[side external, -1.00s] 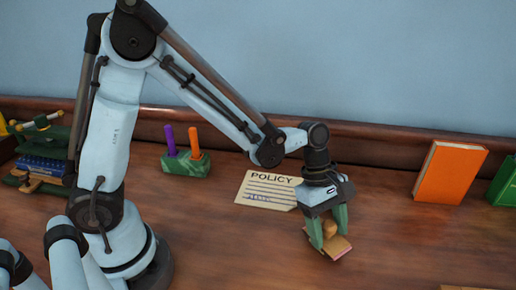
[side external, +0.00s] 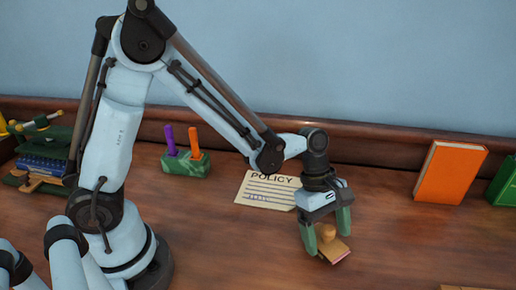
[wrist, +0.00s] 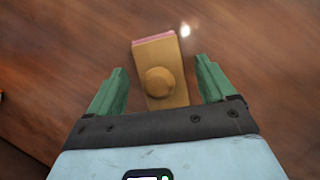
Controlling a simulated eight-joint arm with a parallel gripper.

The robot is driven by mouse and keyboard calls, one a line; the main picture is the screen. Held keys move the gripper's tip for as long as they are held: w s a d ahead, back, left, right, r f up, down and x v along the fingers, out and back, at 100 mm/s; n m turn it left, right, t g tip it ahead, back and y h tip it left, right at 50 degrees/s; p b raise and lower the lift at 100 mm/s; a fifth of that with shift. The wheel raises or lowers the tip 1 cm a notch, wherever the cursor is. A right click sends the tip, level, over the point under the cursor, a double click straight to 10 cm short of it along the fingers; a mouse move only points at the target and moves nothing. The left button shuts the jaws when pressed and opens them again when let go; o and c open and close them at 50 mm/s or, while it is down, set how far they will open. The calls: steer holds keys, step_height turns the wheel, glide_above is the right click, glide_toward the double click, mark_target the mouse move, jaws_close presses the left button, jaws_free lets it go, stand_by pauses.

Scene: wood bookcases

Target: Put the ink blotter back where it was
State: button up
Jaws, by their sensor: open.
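The ink blotter (side external: 335,250) is a small tan wooden block with a round knob on top and a pinkish edge underneath. It rests on the brown desk, to the right of the policy paper. It also shows in the wrist view (wrist: 160,65), lying between the fingers with a gap on each side. My gripper (side external: 326,241) is open with its green fingers on either side of the blotter's knob. In the wrist view my gripper (wrist: 160,90) touches the blotter with neither finger.
The policy paper (side external: 267,190) lies flat left of my gripper. A green holder (side external: 186,164) with a purple and an orange stick stands behind. An orange book (side external: 449,172) and a green book (side external: 505,184) stand at the right. The desk between the blotter and the books is clear.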

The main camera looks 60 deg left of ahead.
steer(key=v, duration=1.1)
steer(key=s+a+r+m+t+y, duration=0.1)
steer(key=s+a+m+t+y, duration=0.3)
steer(key=s+a+m+t, duration=0.3)
steer(key=a+m, duration=0.4)
steer(key=m, duration=0.6)
steer(key=shift+a+r+y, duration=0.25)
steer(key=shift+r+y, duration=0.05)
steer(key=shift+r, duration=0.05)
